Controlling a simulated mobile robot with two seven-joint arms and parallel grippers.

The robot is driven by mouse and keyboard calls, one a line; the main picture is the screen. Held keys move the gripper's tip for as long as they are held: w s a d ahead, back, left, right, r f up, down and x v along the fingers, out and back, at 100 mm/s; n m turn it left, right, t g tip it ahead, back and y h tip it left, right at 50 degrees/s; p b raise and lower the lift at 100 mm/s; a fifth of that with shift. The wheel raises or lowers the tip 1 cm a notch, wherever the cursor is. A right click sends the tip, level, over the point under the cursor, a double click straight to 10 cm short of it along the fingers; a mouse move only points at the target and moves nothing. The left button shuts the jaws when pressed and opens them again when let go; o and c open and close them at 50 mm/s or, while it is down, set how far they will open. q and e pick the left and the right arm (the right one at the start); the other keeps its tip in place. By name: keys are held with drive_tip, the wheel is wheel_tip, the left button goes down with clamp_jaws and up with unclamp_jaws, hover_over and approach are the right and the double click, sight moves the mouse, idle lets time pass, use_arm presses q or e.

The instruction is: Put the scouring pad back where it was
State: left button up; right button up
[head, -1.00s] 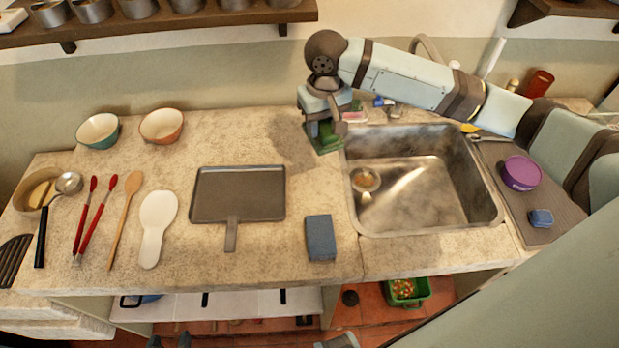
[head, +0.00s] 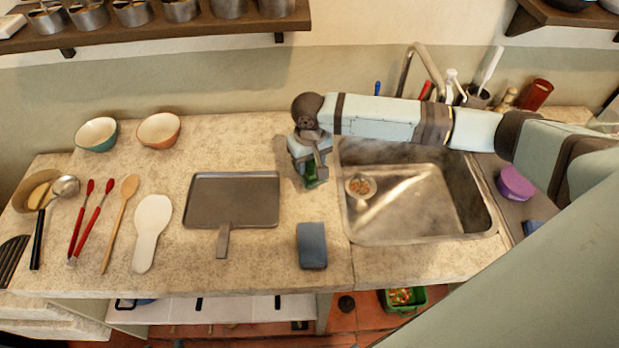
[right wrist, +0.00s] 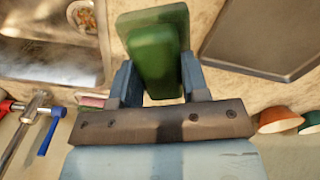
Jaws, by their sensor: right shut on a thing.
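My right gripper (head: 313,178) is shut on a green block-shaped scouring pad (head: 312,168), over the counter left of the sink. In the right wrist view the scouring pad (right wrist: 155,55) sits between the two fingers of the gripper (right wrist: 158,80). A wider, darker green shape shows behind it; I cannot tell whether that is part of the pad or a separate thing. The gap between pad and counter is hard to judge. My left gripper is not in view.
The sink (head: 420,238) lies right of the gripper. A blue-grey sponge (head: 312,245) lies at the counter's front, and a dark tray (head: 235,200) lies to the left. Bare counter (head: 250,150) shows behind the tray. The faucet (head: 425,62) stands behind the sink.

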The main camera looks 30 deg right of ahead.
sight(310, 163)
drive_tip(key=shift+f, duration=3.75)
drive_tip(key=o, duration=0.9)
drive_tip(key=shift+f+p, duration=0.15)
drive_tip(key=shift+p, duration=0.15)
wheel_tip(310, 163, up, 12)
drive_tip(key=shift+r+b, duration=0.2)
drive_tip(key=shift+b, duration=0.55)
drive_tip(key=shift+f, duration=0.1)
